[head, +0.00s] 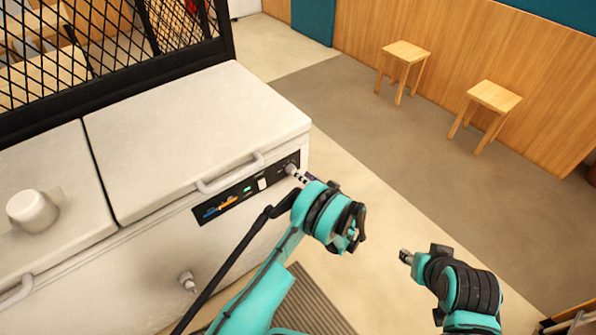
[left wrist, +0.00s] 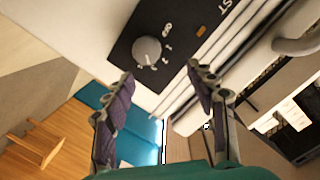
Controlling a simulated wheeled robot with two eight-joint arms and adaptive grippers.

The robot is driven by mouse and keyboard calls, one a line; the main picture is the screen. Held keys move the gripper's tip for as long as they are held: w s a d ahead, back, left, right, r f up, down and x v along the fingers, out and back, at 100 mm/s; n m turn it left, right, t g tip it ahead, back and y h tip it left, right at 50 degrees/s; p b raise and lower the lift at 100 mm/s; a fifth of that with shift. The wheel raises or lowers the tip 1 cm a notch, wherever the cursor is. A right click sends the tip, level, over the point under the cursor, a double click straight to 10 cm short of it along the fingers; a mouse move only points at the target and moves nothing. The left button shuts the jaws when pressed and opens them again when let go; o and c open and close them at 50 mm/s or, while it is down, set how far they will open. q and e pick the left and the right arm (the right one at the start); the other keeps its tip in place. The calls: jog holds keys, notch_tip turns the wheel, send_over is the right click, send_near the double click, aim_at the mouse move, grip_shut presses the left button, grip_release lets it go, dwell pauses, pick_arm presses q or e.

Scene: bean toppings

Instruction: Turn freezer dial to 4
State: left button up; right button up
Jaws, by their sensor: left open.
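The freezer dial (left wrist: 147,50) is a round grey knob on a black control panel (left wrist: 125,40), with small white markings beside it. In the left wrist view the dial sits beyond and between the two purple-padded fingers of my left gripper (left wrist: 160,78), which are open and appear apart from it. In the head view the panel (head: 228,202) is on the front of the white freezer (head: 200,140), and my left gripper (head: 304,178) is at its right end, partly hiding the dial. The dial's exact setting is too small to read. My right gripper (head: 405,257) is away from the freezer; its jaw opening is unclear.
The freezer lid has a white handle (head: 230,173) just above the panel. A black mesh partition (head: 110,50) stands behind the freezer. Two wooden stools (head: 405,52) stand by the far wooden wall. The floor right of the freezer is clear.

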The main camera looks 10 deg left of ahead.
aim_at(291, 170)
pick_arm(q)
jog(key=w+a+f+y+b, duration=0.1)
jog(key=w+a+f, duration=0.2)
jog(key=a, duration=0.1)
jog(key=shift+w+a+f+t, duration=0.15)
jog(key=shift+a+f+t, duration=0.15)
jog(key=shift+a+t, duration=0.1)
jog(key=shift+c, duration=0.2)
jog(key=c, duration=1.1)
